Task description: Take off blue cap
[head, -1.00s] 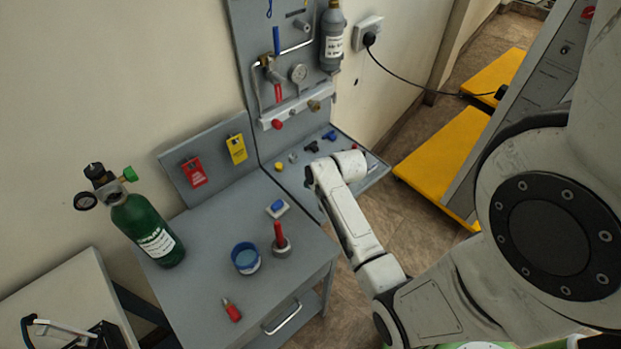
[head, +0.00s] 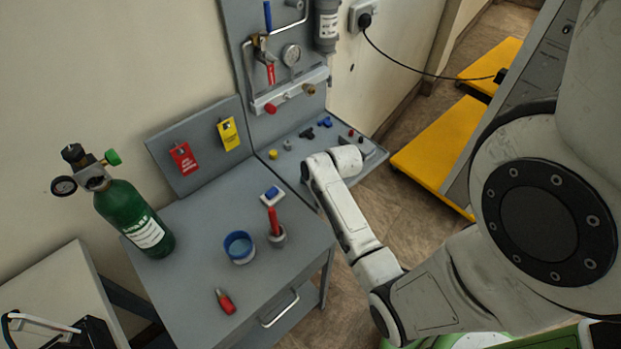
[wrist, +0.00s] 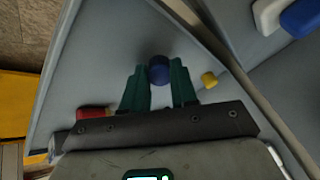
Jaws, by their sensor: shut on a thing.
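In the wrist view, my gripper (wrist: 159,88) has two green fingers on either side of a dark blue cap (wrist: 159,69). It is shut on this cap, low over the grey shelf (wrist: 95,75). In the head view, my white wrist hides the fingers and the held cap. I cannot tell whether the cap is lifted clear or still touching something below it.
A yellow cap (wrist: 209,80) lies close right of the fingers, and a red piece (wrist: 95,112) lies left. In the head view, black (head: 307,133) and blue (head: 325,122) fittings lie behind my wrist. The panel (head: 235,60) rises behind; a green cylinder (head: 130,210) stands left.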

